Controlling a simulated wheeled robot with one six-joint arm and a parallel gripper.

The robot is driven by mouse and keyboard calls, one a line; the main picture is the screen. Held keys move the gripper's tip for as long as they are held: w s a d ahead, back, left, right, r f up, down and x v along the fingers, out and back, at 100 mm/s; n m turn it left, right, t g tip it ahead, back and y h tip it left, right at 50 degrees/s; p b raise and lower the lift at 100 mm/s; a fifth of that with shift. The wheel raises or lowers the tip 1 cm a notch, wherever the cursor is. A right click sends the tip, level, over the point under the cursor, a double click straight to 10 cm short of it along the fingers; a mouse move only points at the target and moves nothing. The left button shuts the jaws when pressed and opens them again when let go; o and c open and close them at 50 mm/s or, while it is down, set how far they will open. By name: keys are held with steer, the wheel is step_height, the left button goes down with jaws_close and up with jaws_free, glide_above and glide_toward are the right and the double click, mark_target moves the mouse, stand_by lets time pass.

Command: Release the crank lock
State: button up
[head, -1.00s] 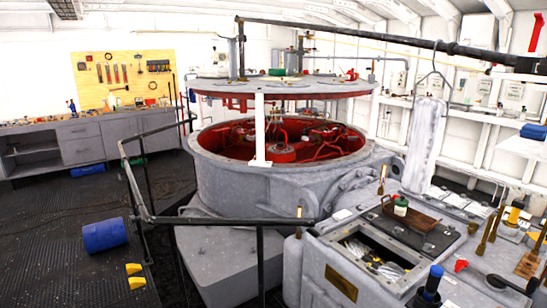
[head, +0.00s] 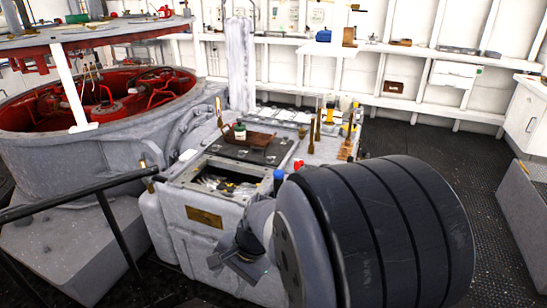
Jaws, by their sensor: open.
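I cannot pick out a crank lock for certain. The grey machine housing (head: 180,213) stands in the middle of the head view, with a brass plate (head: 205,217) on its front and an open hatch (head: 222,184) on top. A blue-topped part (head: 279,178) and a small red part (head: 298,164) are at its right side. Brass levers (head: 317,130) stand upright behind them. My gripper (head: 238,268) is low in front of the housing, open, with nothing seen in it. Its fingers are small and dark, and my arm hides the housing's right front.
A large round grey drum (head: 62,160) with a red inside stands at left, behind a black railing (head: 85,183). A brown tray (head: 247,139) with a green container (head: 240,132) lies on the housing. Dark floor is free at right, beside a grey cabinet (head: 515,205).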

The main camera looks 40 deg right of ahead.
steer(key=w+d+f+m, duration=0.1)
steer(key=w+f+m, duration=0.1)
steer(key=w, duration=0.1)
steer(key=w+d+f+m+t+y+b, duration=0.1)
steer(key=w+f+m, duration=0.1)
steer(key=m, duration=0.1)
steer(key=w+d+f+m+y+b, duration=0.1)
steer(key=w+f+m, duration=0.1)
steer(key=w, duration=0.1)
steer(key=shift+w+m, duration=0.3)
steer(key=shift+w, duration=0.05)
steer(key=c, duration=0.4)
steer(key=w+d+f+m, duration=0.1)
steer(key=w+d+f+m+t+b, duration=0.1)
steer(key=w+f+m, duration=0.1)
steer(key=w+d+f+m+t+y, duration=0.1)
steer(key=w+m, duration=0.1)
steer(key=shift+w+d+f, duration=0.15)
steer(key=shift+d+f, duration=0.1)
jaws_close()
steer(key=shift+w+d+f+m, duration=0.1)
steer(key=shift+w+m, duration=0.05)
steer(key=shift+m, duration=0.25)
